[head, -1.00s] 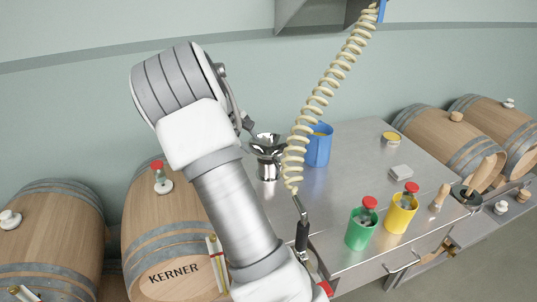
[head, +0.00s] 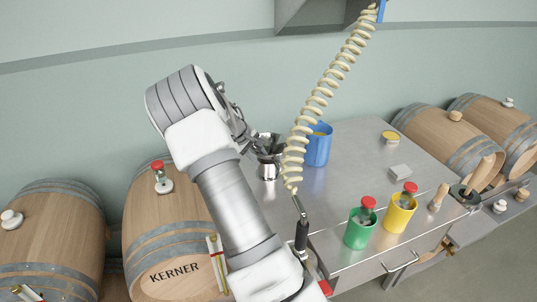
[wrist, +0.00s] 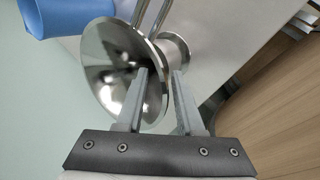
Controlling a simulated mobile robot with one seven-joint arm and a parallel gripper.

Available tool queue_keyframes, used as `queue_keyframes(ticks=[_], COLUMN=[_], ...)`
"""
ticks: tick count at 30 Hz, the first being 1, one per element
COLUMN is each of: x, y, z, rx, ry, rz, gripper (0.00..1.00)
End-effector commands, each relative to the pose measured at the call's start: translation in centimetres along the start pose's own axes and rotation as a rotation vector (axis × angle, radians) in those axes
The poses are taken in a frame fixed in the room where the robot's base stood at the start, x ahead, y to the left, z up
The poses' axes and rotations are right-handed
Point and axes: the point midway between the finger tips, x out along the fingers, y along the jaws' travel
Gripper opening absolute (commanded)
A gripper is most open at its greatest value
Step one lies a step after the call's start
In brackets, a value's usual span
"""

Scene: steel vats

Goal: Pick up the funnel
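The funnel (head: 270,137) is shiny steel with a wide cone. It sits at the mouth of a small steel cup (head: 268,171) on the far left part of the steel table. In the wrist view the funnel's cone (wrist: 103,62) fills the upper left, mouth facing me. My gripper (wrist: 160,74) is open. Its left finger overlaps the inside of the cone and its right finger is outside, with the rim running between them. Whether either finger touches the metal I cannot tell. In the head view my gripper (head: 250,138) partly hides the funnel's left side.
A blue jug (head: 318,146) stands right behind the funnel. A coiled hose (head: 304,120) hangs just right of it. Green (head: 358,231) and yellow (head: 399,214) cups stand at the table's front. A barrel (head: 172,235) is left of the table.

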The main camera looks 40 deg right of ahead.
Motion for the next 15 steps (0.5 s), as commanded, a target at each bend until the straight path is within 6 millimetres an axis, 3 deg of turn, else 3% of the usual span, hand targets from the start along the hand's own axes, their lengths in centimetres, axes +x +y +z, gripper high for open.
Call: queue_keyframes(ticks=[1,5,6,15], x=[-0.02,-0.03,-0.04,-0.03], y=[0.00,0.00,0.00,-0.03], z=[-0.01,-0.01,0.00,0.01], rx=[0.000,0.000,0.000,0.000], ry=[0.000,0.000,0.000,-0.001], rz=[0.000,0.000,0.000,-0.001], gripper=[0.25,0.02,0.00,0.00])
